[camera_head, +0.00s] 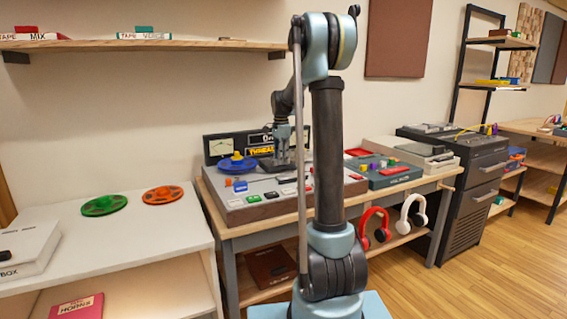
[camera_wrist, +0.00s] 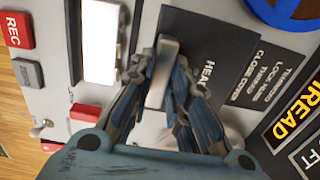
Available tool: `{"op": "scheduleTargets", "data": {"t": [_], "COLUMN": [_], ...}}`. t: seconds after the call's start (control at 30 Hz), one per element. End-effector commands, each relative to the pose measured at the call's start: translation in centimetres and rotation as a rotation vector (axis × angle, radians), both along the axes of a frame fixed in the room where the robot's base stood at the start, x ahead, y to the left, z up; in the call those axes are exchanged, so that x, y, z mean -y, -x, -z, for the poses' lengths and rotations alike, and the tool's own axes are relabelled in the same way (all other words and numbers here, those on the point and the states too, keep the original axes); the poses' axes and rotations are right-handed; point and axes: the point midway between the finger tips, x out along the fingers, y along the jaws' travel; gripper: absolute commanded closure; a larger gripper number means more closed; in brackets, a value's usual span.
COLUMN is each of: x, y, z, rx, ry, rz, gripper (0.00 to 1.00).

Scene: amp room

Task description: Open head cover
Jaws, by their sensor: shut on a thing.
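The head cover (camera_wrist: 205,40) is a dark plate with partly hidden "HEA…" lettering on the tape machine (camera_head: 245,213). In the wrist view my gripper (camera_wrist: 163,70) has its fingers on both sides of a light metal handle (camera_wrist: 167,48) at the cover's edge and is shut on it. In the head view my gripper (camera_head: 283,155) points down at the deck, right of the blue reel (camera_head: 236,164). The fingers hide part of the handle and lettering. I cannot tell whether the cover is raised.
Red REC button (camera_wrist: 17,29) and other buttons lie beside the handle. A lit display (camera_head: 262,145) stands behind the deck. Green (camera_head: 104,205) and orange reels (camera_head: 163,194) lie on the left table. Red headphones (camera_head: 375,228) hang at the bench front.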

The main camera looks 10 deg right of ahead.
Motion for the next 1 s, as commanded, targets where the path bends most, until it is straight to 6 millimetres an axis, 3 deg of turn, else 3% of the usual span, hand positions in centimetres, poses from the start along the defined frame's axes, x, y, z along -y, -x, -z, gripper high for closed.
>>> {"op": "scheduleTargets", "data": {"t": [0.33,0.37,0.43,0.8,1.0], "x": [0.0,0.0,0.0,-0.1,-0.1], "y": [-0.2,-0.2,-0.2,-0.2,-0.2], "z": [0.0,0.0,0.0,-0.2,-2.3], "rx": [0.0,0.0,0.0,0.0,0.0], "ry": [0.001,0.001,0.001,0.0,0.0], "rz": [0.0,0.0,0.0,0.0,0.0], "gripper": [1.0,0.77,0.63,0.63,0.63]}}
